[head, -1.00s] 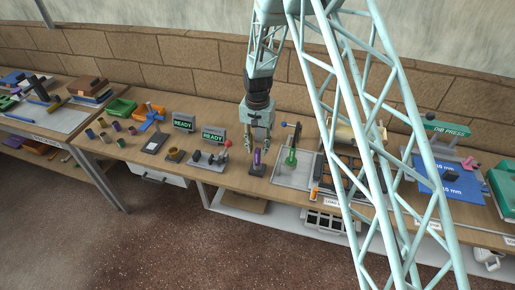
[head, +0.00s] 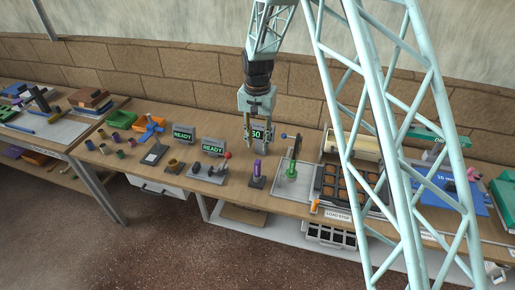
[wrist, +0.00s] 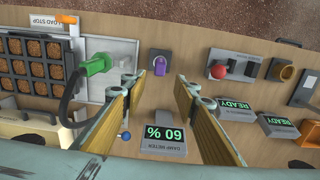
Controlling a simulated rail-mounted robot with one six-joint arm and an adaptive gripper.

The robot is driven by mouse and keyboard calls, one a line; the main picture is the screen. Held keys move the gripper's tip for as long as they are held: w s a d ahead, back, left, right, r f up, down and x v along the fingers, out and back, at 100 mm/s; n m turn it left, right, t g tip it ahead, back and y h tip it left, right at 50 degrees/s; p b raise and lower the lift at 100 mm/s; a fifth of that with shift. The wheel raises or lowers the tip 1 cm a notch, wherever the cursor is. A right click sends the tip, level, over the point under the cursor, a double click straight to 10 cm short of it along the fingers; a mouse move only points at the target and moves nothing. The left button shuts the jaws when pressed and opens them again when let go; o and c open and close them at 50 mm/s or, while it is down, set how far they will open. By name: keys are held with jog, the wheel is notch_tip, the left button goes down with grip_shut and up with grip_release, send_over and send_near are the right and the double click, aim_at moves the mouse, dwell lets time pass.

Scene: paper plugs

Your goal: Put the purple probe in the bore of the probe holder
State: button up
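The purple probe (head: 257,168) stands upright in the small dark probe holder (head: 256,183) near the front of the bench. In the wrist view the purple probe (wrist: 160,67) sits within the grey-black holder (wrist: 159,55), beyond my fingertips; the bore itself is hidden. My gripper (head: 258,148) is open and empty, behind and above the probe in the head view. In the wrist view my gripper (wrist: 158,86) shows its two fingers wide apart, with nothing between the tips.
A green-handled tool (head: 291,170) stands on a grey plate to the right. A red-knobbed fixture (head: 209,172) and READY displays (head: 213,147) stand left. Bare bench lies around the holder.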

jog(key=shift+r, duration=0.85)
jog(key=shift+r, duration=0.1)
dwell(0.3)
